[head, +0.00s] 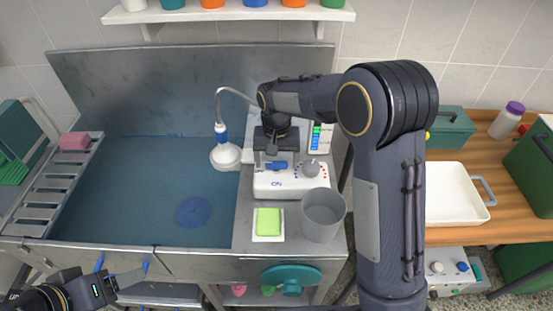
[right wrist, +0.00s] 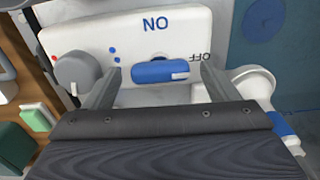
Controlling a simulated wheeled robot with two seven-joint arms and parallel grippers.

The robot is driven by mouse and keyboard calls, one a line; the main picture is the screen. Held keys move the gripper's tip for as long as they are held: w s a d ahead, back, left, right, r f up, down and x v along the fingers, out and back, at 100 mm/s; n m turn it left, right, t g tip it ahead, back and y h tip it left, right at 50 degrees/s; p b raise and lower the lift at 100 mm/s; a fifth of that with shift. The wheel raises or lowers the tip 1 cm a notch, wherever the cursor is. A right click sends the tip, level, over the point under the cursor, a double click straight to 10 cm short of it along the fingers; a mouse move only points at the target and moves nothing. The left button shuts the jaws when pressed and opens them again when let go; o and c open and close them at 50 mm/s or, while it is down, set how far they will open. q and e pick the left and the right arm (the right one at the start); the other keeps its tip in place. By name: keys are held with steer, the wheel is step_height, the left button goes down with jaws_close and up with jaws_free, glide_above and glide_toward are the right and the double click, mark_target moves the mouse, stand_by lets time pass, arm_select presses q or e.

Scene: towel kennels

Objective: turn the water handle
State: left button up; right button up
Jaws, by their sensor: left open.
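The blue water handle (right wrist: 160,71) sits on a white control panel (right wrist: 110,30) that carries the letters ON and OFF, upside down in the right wrist view. The handle lies lengthwise, its white-marked end on the OFF side. My right gripper (right wrist: 160,77) is open, with one finger beyond each end of the handle and small gaps showing. In the head view my right gripper (head: 270,160) hangs over the panel (head: 290,183), partly covering the handle (head: 276,165). My left gripper (head: 122,272) is open and empty in front of the tub, at lower left.
A grey knob (right wrist: 80,72) sits beside the handle on the panel. A grey cup (head: 323,214) and a green sponge (head: 268,221) stand in front of the panel. A white tray (head: 455,195) is at right.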

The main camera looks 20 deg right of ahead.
mark_target(277, 162)
step_height(277, 162, up, 8)
steer(key=shift+f+b, duration=0.25)
steer(key=shift+b, duration=0.2)
steer(key=shift+r, duration=0.15)
stand_by(0.4)
steer(key=shift+s+d+r, duration=0.1)
steer(key=shift+s+d, duration=0.1)
steer(key=s+d+r+n+t+y, duration=0.1)
steer(key=s+d+r+t+y, duration=0.15)
steer(key=s, duration=0.85)
steer(key=s+d+r+t+y, duration=0.15)
steer(key=s+d, duration=0.25)
steer(key=s, duration=0.6)
steer(key=s+a+f+t, duration=0.1)
steer(key=s+f, duration=0.2)
steer(key=s, duration=0.4)
steer(key=shift+a+n+t, duration=0.25)
steer(key=shift+n+t, duration=0.05)
steer(key=shift+n, duration=0.1)
